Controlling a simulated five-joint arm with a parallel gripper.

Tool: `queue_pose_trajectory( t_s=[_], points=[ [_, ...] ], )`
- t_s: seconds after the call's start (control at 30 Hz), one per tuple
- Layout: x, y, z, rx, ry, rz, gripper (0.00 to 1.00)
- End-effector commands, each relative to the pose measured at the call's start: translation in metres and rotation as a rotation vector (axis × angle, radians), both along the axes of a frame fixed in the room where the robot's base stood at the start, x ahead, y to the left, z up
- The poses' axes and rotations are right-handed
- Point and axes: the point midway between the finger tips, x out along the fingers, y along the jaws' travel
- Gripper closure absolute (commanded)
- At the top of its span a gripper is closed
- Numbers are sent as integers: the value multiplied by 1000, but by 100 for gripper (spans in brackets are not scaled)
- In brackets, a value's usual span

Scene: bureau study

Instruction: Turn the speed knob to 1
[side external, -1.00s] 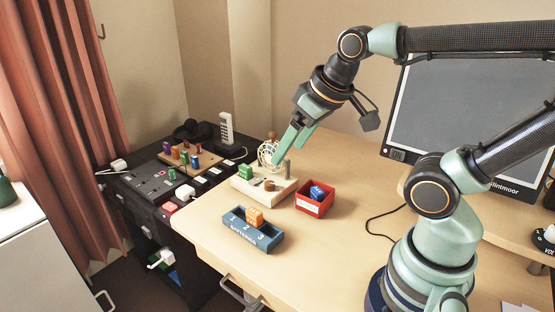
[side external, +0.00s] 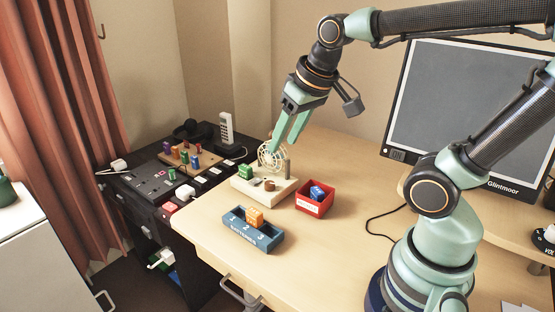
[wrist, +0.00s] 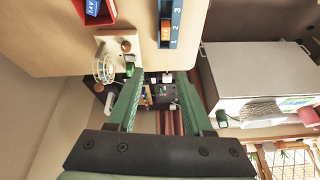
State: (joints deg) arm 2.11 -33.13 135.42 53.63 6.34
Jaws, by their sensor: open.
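A cream base (side external: 250,190) stands on the desk and carries a small round brown knob (side external: 270,185), a green block (side external: 245,171) and a white wire fan cage (side external: 268,153). The knob also shows in the wrist view (wrist: 126,46). Its setting is too small to read. My gripper (side external: 281,148) is open and empty, pointing down near the fan cage and above the knob, apart from it. In the wrist view, my gripper (wrist: 160,78) has its two green fingers spread wide.
A red box (side external: 314,207) with a blue block lies right of the base. A blue battery tray (side external: 240,235) with an orange block lies in front. A black side unit with a peg board (side external: 184,160) and phone (side external: 226,129) stands left. A monitor stands at right.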

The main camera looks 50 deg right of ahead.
Motion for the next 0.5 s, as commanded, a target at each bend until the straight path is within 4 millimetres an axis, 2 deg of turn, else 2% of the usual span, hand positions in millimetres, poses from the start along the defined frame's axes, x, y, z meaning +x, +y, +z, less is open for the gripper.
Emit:
queue_pose_trajectory(
  t_s=[0.27, 0.5],
  points=[
    [55, -32, -8, 91, 154, -307, 49],
    [99, -66, -37, 153, 276, -579, 49]
  ],
)
